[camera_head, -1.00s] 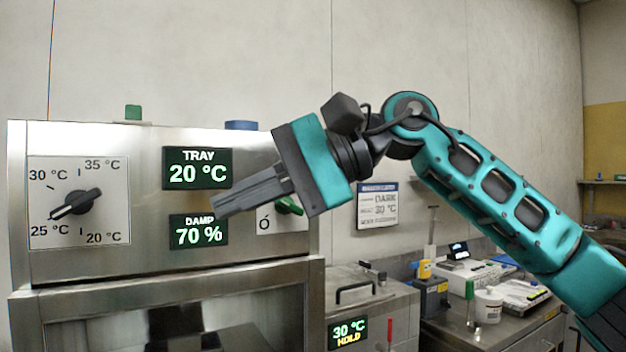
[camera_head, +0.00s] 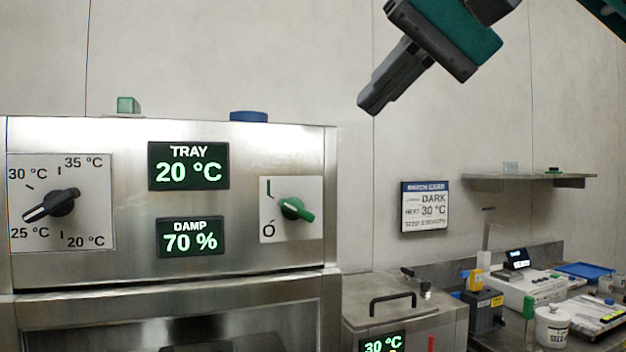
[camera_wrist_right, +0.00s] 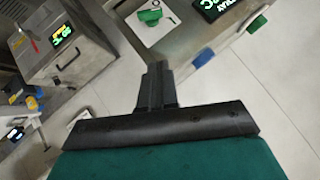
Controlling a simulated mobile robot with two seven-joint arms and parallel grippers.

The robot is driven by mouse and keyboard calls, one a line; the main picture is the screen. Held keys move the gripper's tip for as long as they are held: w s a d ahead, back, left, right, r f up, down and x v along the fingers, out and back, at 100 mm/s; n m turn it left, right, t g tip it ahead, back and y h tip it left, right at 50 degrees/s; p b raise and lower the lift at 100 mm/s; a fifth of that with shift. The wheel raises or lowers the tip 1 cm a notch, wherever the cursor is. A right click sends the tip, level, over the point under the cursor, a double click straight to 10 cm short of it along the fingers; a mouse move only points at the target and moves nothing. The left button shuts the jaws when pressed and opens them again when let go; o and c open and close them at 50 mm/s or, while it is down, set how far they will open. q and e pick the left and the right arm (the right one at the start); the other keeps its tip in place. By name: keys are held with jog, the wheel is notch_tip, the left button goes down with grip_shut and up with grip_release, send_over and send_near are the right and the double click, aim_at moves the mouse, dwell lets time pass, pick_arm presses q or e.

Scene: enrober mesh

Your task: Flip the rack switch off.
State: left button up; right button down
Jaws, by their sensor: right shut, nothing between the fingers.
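The rack switch is a green rotary knob (camera_head: 295,209) on a white plate (camera_head: 310,185) at the right of the steel cabinet front. Marks like I, above, and O, below, stand at its left. Its pale end tilts up-left, towards the upper mark. My right gripper (camera_head: 368,104) is above and right of the switch, apart from it, shut and empty, pointing down-left. In the right wrist view the shut fingers (camera_wrist_right: 156,68) show below the green knob (camera_wrist_right: 150,17), with a gap between. My left gripper is not in view.
The cabinet also carries a black temperature knob (camera_head: 50,206), a TRAY display (camera_head: 189,166) reading 20 °C and a DAMP display (camera_head: 190,238) reading 70 %. A blue cap (camera_head: 249,116) and green block (camera_head: 128,105) sit on top. A lower steel unit with a handle (camera_head: 392,299) stands right.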

aim_at(288, 201)
jog(key=shift+a+f, duration=0.1)
jog(key=x, duration=1)
jog(key=shift+w+a+f, duration=0.1)
jog(key=shift+a, duration=0.05)
jog(key=shift+s+a+f, duration=0.15)
jog(key=shift+a+f, duration=0.1)
jog(key=shift+f, duration=0.25)
jog(key=shift+s+a+f, duration=0.15)
jog(key=shift+a+f, duration=0.1)
jog(key=shift+f, duration=0.3)
jog(key=shift+s+a+f, duration=0.1)
jog(key=shift+a+f, duration=0.1)
jog(key=shift+f, duration=0.25)
jog(key=shift+a, duration=0.1)
jog(key=shift+s+b, duration=0.1)
jog(key=shift+b, duration=0.2)
